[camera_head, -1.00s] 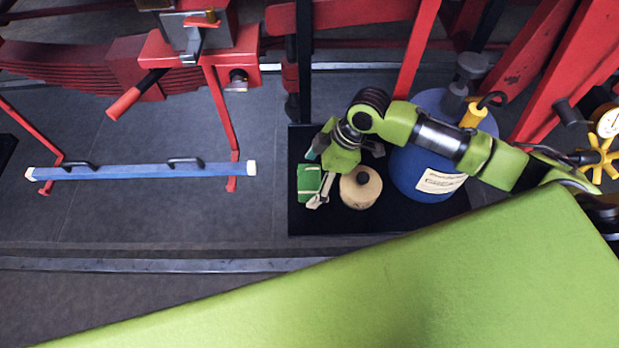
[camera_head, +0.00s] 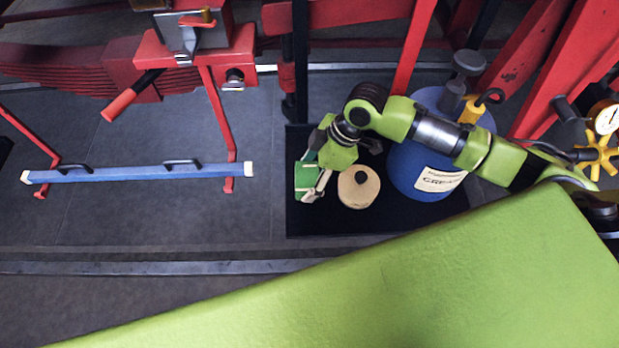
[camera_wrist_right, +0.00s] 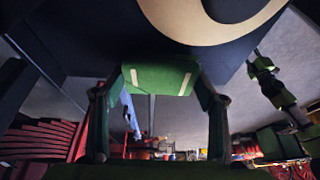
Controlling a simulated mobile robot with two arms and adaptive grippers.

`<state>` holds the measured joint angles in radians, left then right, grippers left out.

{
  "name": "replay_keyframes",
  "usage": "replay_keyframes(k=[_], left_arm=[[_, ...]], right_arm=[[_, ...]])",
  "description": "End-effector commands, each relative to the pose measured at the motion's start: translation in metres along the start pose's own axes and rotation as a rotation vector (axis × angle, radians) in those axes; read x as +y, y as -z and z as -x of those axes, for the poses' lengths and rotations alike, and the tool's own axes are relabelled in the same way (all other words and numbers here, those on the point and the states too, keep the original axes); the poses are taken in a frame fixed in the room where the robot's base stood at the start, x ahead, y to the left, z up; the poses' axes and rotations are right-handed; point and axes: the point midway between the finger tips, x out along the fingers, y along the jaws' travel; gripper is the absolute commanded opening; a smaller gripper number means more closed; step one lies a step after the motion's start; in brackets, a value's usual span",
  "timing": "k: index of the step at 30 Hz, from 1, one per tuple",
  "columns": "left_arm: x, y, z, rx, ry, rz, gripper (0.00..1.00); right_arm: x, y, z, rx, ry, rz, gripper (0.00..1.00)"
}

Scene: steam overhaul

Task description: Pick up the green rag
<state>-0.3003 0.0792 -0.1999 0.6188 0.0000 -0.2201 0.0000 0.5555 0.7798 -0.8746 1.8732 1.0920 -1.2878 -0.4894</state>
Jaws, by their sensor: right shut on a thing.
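The green rag (camera_head: 306,180) is a small folded green cloth with pale stripes, at the left end of the black mat (camera_head: 300,222) in the head view. My right gripper (camera_head: 316,185) reaches down onto it and partly covers it. In the right wrist view the rag (camera_wrist_right: 160,78) lies between the two fingers of my right gripper (camera_wrist_right: 160,95), with both fingers against its sides. The gripper is shut on the rag. Whether the rag touches the mat is hard to tell. My left gripper is not in view.
A round beige container (camera_head: 359,189) with a dark knob stands just right of the rag. A blue labelled drum (camera_head: 425,165) stands further right under my right arm. A blue bar (camera_head: 140,172) hangs from red hooks at left. Red beams stand behind the mat.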

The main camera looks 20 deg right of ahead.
Motion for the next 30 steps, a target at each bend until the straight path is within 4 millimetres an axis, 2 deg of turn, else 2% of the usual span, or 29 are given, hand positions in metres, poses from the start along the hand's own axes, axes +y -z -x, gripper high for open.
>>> replay_keyframes(k=[3, 12, 21, 25, 30], left_arm=[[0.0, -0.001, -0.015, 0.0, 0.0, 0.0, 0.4], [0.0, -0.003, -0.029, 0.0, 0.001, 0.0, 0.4], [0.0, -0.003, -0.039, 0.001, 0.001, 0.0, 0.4], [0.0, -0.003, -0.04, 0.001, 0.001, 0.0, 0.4], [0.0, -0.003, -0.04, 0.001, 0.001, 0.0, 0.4]], right_arm=[[0.0, 0.008, 0.016, 0.003, -0.005, 0.005, 0.44], [-0.057, 0.037, 0.071, 0.003, -0.003, 0.01, 0.44], [-0.117, 0.052, 0.093, 0.002, -0.003, 0.006, 0.44], [-0.132, 0.057, 0.099, 0.002, -0.001, 0.004, 0.44], [-0.139, 0.058, 0.102, 0.001, -0.002, 0.001, 0.44]])
